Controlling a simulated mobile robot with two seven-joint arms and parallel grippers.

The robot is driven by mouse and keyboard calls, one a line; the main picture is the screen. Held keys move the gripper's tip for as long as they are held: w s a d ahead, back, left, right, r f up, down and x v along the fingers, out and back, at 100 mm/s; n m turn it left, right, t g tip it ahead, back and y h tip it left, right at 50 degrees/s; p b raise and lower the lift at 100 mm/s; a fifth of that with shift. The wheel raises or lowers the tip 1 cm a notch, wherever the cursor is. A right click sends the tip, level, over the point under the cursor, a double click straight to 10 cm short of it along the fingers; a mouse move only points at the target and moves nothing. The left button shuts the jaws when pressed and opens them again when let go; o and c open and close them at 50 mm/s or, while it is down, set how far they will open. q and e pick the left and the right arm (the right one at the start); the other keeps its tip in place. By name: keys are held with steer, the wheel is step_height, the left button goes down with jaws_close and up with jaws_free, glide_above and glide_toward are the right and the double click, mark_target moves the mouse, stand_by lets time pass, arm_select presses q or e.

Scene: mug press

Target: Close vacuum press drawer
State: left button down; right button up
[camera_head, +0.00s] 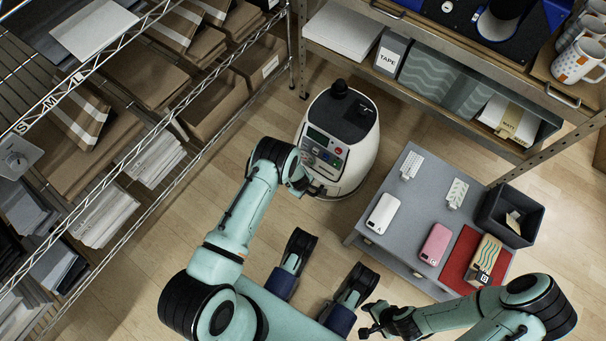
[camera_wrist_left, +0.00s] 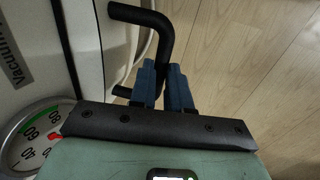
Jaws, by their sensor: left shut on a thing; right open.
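The white rounded vacuum press (camera_head: 352,128) stands on the floor in the upper middle of the head view, with a control panel and a black top. In the left wrist view its white side (camera_wrist_left: 40,45) carries the word "Vacuum" and a dial gauge (camera_wrist_left: 35,135). My left gripper (camera_wrist_left: 165,85) is shut on the bent black drawer handle (camera_wrist_left: 155,22). The press drawer (camera_wrist_left: 120,55) shows only in part beside a dark seam; I cannot tell how far it stands out. My right gripper (camera_head: 366,319) is open and empty at the bottom, away from the press.
A grey table (camera_head: 405,235) with phone cases, a red mat (camera_head: 459,262) and a black bin (camera_head: 492,208) stands right of the press. A wire shelf (camera_head: 190,165) with packages is on the left. A workbench (camera_head: 440,105) is behind. Wooden floor is clear around the press.

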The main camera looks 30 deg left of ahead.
arm_select(q)
steer(key=shift+w+a, duration=0.1)
steer(key=shift+w, duration=0.1)
steer(key=c, duration=1.1)
jaws_free()
